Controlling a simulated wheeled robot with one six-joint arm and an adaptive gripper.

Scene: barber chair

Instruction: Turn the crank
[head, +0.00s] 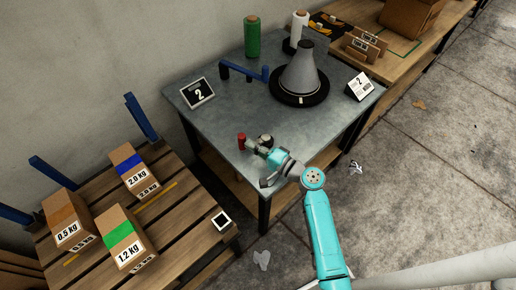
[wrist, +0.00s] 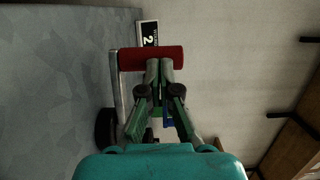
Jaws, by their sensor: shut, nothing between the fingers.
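The crank has a red grip (head: 241,142) near the front left of the grey metal table (head: 222,118). In the wrist view the red grip (wrist: 130,59) lies across the picture, joined at its left end to a thin metal arm (wrist: 113,88). A dark round part (wrist: 105,127) shows at the arm's lower end. My gripper (head: 249,147) is at the table's front edge, beside the red grip. In the wrist view my gripper (wrist: 159,64) is shut and empty, its fingertips overlapping the red grip in the picture. I cannot tell whether they touch it.
A grey cone (head: 302,75) on a black disc, a blue bracket (head: 243,72) and a sign (head: 198,93) stand on the table. Green (head: 252,37) and white (head: 299,30) rolls stand behind. A slatted wooden pallet (head: 183,208) with labelled boxes is left.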

